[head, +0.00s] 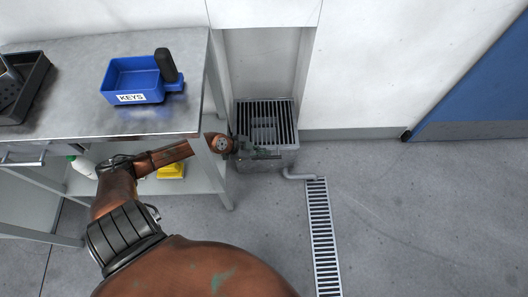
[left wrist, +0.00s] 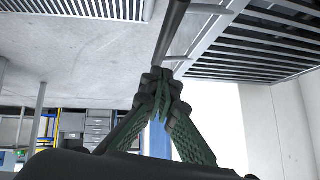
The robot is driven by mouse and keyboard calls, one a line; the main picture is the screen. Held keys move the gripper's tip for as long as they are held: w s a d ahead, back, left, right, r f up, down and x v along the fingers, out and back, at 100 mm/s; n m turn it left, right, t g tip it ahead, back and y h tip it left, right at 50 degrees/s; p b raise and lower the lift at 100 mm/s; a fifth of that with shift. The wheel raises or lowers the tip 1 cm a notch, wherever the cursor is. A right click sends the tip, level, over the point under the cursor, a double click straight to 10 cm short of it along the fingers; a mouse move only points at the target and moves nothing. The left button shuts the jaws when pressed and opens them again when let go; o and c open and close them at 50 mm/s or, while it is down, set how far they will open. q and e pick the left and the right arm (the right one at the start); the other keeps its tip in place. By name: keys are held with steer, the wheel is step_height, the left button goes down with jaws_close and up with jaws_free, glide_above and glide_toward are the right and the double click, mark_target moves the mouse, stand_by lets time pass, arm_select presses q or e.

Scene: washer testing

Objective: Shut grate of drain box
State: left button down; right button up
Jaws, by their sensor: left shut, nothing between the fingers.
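The grey metal drain box (head: 262,161) stands on the floor against the wall, right of the bench. Its dark slatted grate (head: 284,118) shows over the box top, with a paler square shape visible behind the bars. I cannot tell whether the grate lies fully flat. The grate's slats also fill the upper right of the left wrist view (left wrist: 255,45). My left gripper (head: 275,156) is at the front of the box, below the grate's near edge. Its green fingers meet, shut and empty, in the left wrist view (left wrist: 163,85). Contact with the box is unclear. My right gripper is out of view.
The metal bench (head: 80,115) stands left of the box, holding a blue KEYS tray (head: 141,96) and a dark tray (head: 30,90). A bent pipe (head: 297,176) runs from the box to a floor drain (head: 323,235). Floor to the right is clear.

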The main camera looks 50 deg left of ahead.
arm_select(q)
steer(key=shift+w+f, duration=0.15)
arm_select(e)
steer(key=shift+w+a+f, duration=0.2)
